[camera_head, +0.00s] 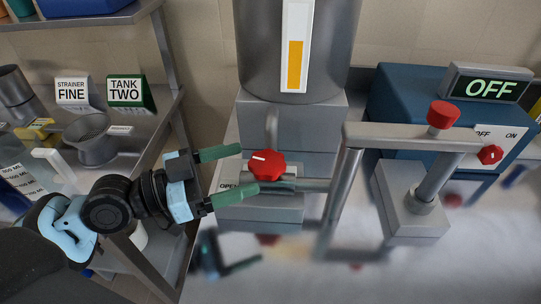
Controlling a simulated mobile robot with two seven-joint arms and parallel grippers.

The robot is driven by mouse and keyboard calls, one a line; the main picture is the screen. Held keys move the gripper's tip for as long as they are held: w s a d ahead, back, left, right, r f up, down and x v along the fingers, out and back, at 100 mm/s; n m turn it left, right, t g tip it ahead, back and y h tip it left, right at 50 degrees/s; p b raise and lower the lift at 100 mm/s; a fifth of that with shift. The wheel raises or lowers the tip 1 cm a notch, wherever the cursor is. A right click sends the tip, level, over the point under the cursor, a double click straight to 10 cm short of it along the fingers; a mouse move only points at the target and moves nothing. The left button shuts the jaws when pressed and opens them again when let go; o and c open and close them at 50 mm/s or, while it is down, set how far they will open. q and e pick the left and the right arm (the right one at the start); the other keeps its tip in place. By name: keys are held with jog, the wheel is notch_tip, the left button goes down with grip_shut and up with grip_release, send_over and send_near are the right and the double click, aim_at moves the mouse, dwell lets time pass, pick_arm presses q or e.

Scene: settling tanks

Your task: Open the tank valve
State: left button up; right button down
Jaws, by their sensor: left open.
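The tank (262,50) is a grey cylinder on a grey block, with a white gauge strip (295,62) showing an orange level. Its valve has a red knob (266,164) with a white mark, on a pipe below the tank. An "OPEN" label (229,187) shows partly at the left of the valve. My left gripper (241,170) comes in from the left, open, its two green fingers pointing right, one above and one below the knob's left side. I cannot tell whether they touch the knob. My right gripper is not in view.
A blue box (403,92) at the right carries a lit OFF sign (491,88) and a small red switch knob (490,155). A grey arm with a red cap (443,115) stands before it. Shelves at the left hold a beaker-like strainer (92,140) and signs.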

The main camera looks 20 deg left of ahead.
aim_at(270, 159)
pick_arm(q)
jog(key=p+x, duration=0.1)
jog(key=x, duration=0.4)
jog(key=shift+r+p, duration=0.2)
jog(key=shift+p, duration=0.2)
jog(key=shift+f+x, duration=0.2)
jog(key=shift+x, duration=0.65)
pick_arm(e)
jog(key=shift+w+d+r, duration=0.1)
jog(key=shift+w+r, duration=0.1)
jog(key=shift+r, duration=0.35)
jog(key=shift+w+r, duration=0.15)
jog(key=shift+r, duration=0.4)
